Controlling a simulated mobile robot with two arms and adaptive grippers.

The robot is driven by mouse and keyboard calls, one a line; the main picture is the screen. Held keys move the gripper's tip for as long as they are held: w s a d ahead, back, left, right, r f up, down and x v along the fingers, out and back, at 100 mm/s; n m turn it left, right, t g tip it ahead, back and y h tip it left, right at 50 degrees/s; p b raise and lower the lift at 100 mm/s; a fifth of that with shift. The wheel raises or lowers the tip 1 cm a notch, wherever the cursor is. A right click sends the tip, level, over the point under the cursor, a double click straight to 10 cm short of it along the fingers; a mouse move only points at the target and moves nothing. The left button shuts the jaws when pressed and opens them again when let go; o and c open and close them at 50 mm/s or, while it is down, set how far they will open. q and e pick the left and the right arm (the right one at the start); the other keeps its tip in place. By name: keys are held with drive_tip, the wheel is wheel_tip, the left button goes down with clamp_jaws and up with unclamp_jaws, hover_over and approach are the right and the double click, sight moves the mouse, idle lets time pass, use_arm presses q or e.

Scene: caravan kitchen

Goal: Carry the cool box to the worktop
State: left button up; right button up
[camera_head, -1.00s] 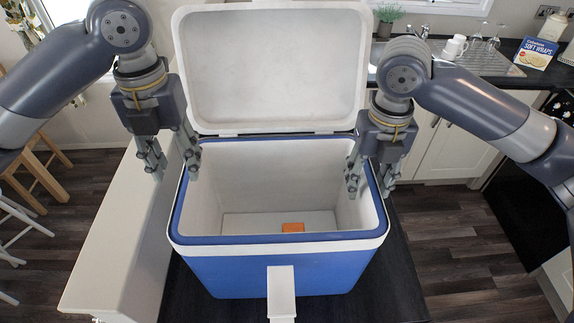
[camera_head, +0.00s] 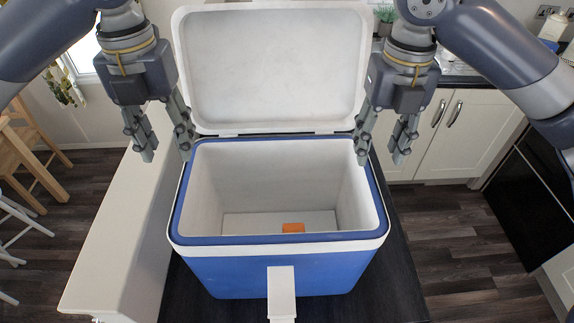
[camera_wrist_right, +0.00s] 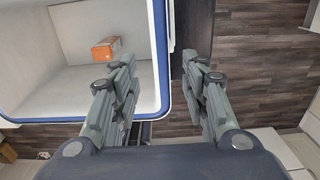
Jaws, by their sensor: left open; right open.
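The blue and white cool box (camera_head: 275,268) stands on a dark surface, its white lid (camera_head: 270,70) raised at the back. A small orange box (camera_head: 292,228) lies inside on the floor; it also shows in the right wrist view (camera_wrist_right: 106,47). My left gripper (camera_head: 165,150) is open and empty above the box's left rim, fingers pointing down. My right gripper (camera_head: 382,150) is open and empty above the right rim. In the right wrist view its fingers (camera_wrist_right: 165,80) sit either side of the blue rim. Whether either touches the rim is unclear.
A white ledge (camera_head: 120,245) runs along the left of the box. The worktop (camera_head: 480,80) with white cupboards (camera_head: 455,130) is at the back right. Wooden stools (camera_head: 30,160) stand at the left. Dark wood floor (camera_head: 460,240) is clear at the right.

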drive_tip(key=shift+r, duration=1.3)
